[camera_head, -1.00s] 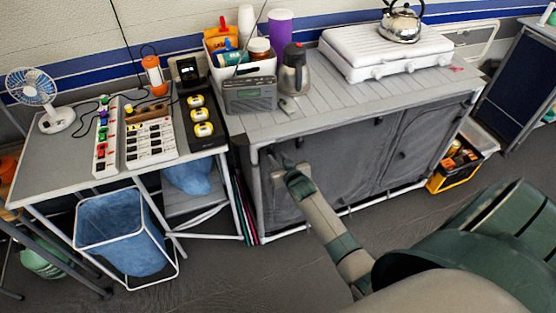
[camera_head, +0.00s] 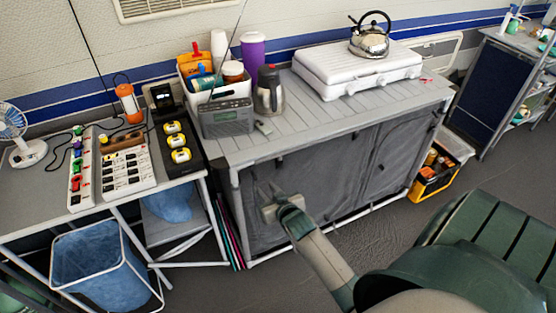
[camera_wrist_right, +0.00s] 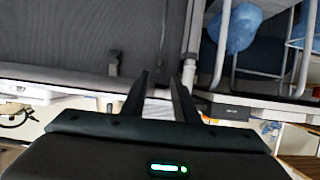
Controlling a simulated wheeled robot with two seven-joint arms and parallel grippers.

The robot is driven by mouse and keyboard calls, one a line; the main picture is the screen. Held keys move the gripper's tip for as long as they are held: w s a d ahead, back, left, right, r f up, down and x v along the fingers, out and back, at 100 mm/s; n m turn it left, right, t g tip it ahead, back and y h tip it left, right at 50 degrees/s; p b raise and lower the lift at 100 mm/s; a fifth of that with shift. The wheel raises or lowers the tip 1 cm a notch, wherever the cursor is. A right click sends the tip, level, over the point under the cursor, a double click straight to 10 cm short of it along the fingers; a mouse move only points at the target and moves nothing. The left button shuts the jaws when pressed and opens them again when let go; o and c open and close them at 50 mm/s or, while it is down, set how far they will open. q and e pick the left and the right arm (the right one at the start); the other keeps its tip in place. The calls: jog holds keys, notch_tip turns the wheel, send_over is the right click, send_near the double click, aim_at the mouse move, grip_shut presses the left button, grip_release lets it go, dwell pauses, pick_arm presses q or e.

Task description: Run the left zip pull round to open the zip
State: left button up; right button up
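The grey cabinet's fabric front (camera_head: 335,160) has two panels below a slatted top. A small dark tab, perhaps the left zip pull (camera_head: 278,163), shows near the top of the left panel. In the right wrist view a dark tab (camera_wrist_right: 115,60) hangs on grey fabric, left of my fingers. The right panel has its own dark pull (camera_head: 381,167). My right gripper (camera_head: 270,199) is in front of the left panel, near the cabinet's left post. In the wrist view its fingers (camera_wrist_right: 163,92) stand apart with nothing seen between them. Contact with the fabric is unclear. My left gripper is out of view.
A kettle (camera_head: 370,40) stands on a white stove (camera_head: 355,70) on the cabinet top. A radio (camera_head: 226,118) and flask (camera_head: 269,90) are at its left. A blue-lined bin (camera_head: 100,270) stands left, a yellow-black crate (camera_head: 434,175) right.

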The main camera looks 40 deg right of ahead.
jog(key=v, duration=0.9)
jog(key=shift+b, duration=0.45)
jog(key=shift+w, duration=0.1)
jog(key=s+a+f+n+g+y, duration=0.1)
jog(key=s+a+f+g, duration=0.2)
jog(key=f, duration=0.8)
jog(key=s+a+f+n+g, duration=0.1)
jog(key=s+a+f, duration=0.2)
jog(key=s+f, duration=0.55)
jog(key=s+a+f+g+y, duration=0.1)
jog(key=s+a+f+g, duration=0.1)
jog(key=f, duration=1.1)
jog(key=s+a+f+n+g, duration=0.1)
jog(key=s+f+g, duration=0.1)
jog(key=s+f, duration=0.4)
jog(key=s+a+f+n+g, duration=0.1)
jog(key=s+f, duration=0.5)
jog(key=s, duration=0.8)
jog(key=s+a+f+n+g+y, duration=0.1)
jog(key=s+a+f+g, duration=0.1)
jog(key=s+f, duration=0.4)
jog(key=s+g, duration=0.1)
jog(key=s, duration=0.4)
jog(key=shift+a, duration=0.3)
